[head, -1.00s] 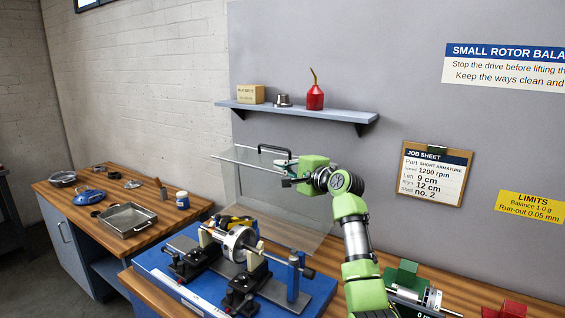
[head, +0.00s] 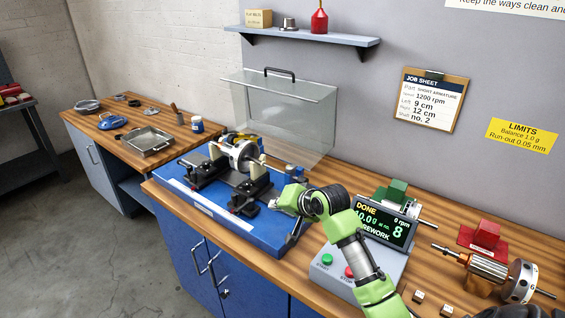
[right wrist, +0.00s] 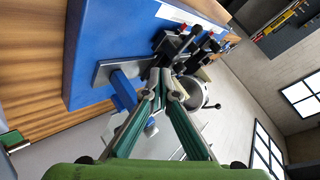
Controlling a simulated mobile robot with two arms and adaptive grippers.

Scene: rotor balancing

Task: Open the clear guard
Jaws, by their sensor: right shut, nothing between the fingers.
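The clear guard (head: 285,112) stands raised behind the balancing machine (head: 215,222). Its black handle (head: 280,72) is on the upper panel, and nothing touches it. The rotor (head: 240,156) lies uncovered across the machine's black supports. My right gripper (head: 274,204) is at the front right of the machine's blue base, well below and apart from the guard. In the right wrist view its fingers (right wrist: 165,88) are together and empty, with the blue post and rotor beyond. My left gripper is not in view.
The control box with a lit display (head: 385,228) stands right of the machine, near my right arm. A spare armature (head: 470,266) and a red block (head: 487,235) are further right. A metal tray (head: 150,142) sits on the left bench. A shelf (head: 300,35) is above the guard.

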